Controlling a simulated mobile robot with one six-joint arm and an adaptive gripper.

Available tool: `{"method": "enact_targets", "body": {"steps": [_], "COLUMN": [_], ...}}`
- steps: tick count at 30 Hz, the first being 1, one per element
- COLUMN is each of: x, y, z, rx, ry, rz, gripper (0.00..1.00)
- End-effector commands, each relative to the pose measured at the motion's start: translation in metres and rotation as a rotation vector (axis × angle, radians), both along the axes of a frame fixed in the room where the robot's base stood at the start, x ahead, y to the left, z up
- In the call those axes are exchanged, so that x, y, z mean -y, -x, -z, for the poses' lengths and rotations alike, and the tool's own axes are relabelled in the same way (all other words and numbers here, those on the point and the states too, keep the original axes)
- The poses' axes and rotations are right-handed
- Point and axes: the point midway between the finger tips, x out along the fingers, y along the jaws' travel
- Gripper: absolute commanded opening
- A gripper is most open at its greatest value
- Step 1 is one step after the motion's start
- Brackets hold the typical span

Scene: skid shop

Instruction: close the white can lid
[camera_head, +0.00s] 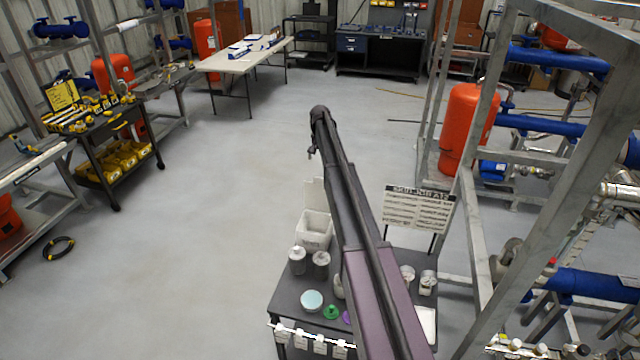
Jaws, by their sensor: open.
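The white can (314,232) stands at the far left end of a dark cart; whether it rests on the cart or on the floor behind it I cannot tell. Its white lid (314,193) stands upright at the back edge, so the can is open at the top. My arm reaches forward from the bottom of the view, just right of the can. My gripper (312,154) is small at the arm's far end, open, and appears above the lid in the picture, apart from it. I see nothing in it. Its depth relative to the lid is unclear.
The dark cart (285,300) carries grey canisters (297,262), a pale blue round lid (312,300), a green piece (331,312) and white containers (427,283). A sign board (418,208) stands at its right. A metal frame with blue pipes fills the right side.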

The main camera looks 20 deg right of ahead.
Motion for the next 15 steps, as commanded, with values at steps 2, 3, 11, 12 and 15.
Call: {"method": "enact_targets", "body": {"steps": [2,3,11,12,15], "x": [0.000,0.000,0.000,0.000,0.000], "y": [0.000,0.000,0.000,0.000,0.000], "z": [0.010,0.013,0.032,0.035,0.043], "rx": [0.000,0.000,0.000,0.000,0.000], "ry": [0.000,0.000,0.000,0.000,0.000], "rz": [0.000,0.000,0.000,0.000,0.000], "gripper": [1.00,1.00,1.00,1.00,1.00]}}
